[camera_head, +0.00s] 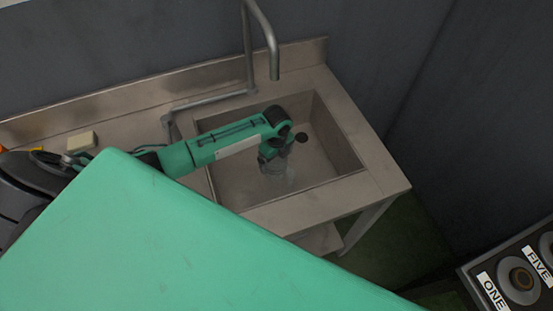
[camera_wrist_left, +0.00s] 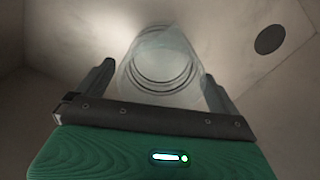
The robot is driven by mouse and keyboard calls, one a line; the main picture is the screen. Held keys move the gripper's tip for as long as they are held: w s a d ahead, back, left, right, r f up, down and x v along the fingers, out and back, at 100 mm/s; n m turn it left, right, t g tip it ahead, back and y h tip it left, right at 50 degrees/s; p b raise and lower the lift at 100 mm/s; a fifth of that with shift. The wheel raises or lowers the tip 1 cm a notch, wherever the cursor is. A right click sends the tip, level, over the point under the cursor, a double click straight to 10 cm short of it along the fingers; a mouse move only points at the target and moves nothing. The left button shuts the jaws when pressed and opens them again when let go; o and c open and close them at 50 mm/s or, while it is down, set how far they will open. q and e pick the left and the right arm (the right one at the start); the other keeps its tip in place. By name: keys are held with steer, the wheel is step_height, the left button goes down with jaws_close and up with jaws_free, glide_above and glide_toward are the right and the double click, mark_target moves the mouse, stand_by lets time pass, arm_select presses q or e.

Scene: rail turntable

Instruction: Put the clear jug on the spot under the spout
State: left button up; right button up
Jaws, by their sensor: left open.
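The clear jug (camera_head: 277,181) stands in the sink basin, faint and see-through, below my left gripper (camera_head: 271,160). In the left wrist view the jug (camera_wrist_left: 162,60) shows as round, ribbed clear rings between the two fingers of my left gripper (camera_wrist_left: 158,74). The fingers are open, one on each side of it; I cannot tell whether either touches it. The spout (camera_head: 273,65) is a bent metal pipe above the back of the sink. No marked spot under it can be made out. My right gripper is not in view.
The metal sink (camera_head: 345,150) has raised walls around the basin. A dark round drain (camera_head: 302,137) shows behind the jug, also in the wrist view (camera_wrist_left: 270,39). A pale block (camera_head: 81,142) lies on the left counter. A labelled panel (camera_head: 510,275) stands at lower right.

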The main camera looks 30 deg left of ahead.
arm_select(q)
step_height(320, 180, up, 7)
steer(key=shift+b, duration=0.45)
steer(key=shift+f, duration=0.1)
